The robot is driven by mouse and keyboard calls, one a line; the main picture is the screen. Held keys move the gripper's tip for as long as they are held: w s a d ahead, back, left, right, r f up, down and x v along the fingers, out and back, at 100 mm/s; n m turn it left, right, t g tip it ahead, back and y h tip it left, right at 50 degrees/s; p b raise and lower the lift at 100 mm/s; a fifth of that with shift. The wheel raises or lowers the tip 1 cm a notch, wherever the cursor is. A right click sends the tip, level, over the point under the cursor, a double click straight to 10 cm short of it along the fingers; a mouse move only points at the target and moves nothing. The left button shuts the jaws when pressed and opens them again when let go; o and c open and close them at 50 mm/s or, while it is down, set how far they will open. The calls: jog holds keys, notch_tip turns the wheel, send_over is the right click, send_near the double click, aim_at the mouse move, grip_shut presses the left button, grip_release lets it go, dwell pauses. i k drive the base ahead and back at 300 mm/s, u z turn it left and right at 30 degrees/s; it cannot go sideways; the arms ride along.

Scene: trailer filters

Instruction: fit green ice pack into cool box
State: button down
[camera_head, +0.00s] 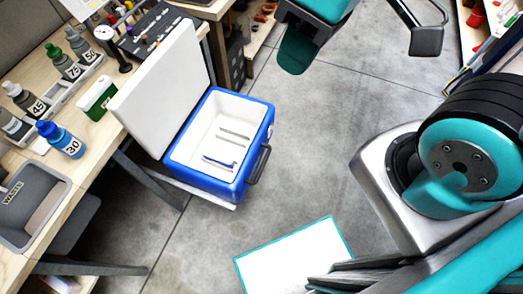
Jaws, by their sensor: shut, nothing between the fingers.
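The cool box (212,140) is blue with a white inside and stands open beside the workbench. Its white lid (160,85) is tipped up at the left, towards the bench. Pale slots show in the floor of the box, and a small blue strip (219,164) lies by the slot nearest the front. A green and white block (97,98), which looks like the green ice pack, rests on the bench left of the lid.
Numbered bottles, including a blue one (62,139), stand along the wooden bench. A grey waste tray (32,205) sits at its near end. A dark case (158,32) is at the back. Teal and grey pieces (297,50) jut in at the top. The grey floor (310,150) right of the box is clear.

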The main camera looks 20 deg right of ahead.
aim_at(240, 126)
jog(key=u, duration=2.35)
jog(key=i, duration=1.1)
jog(key=z, duration=2)
jog(key=i, duration=0.5)
jog(key=u, duration=0.05)
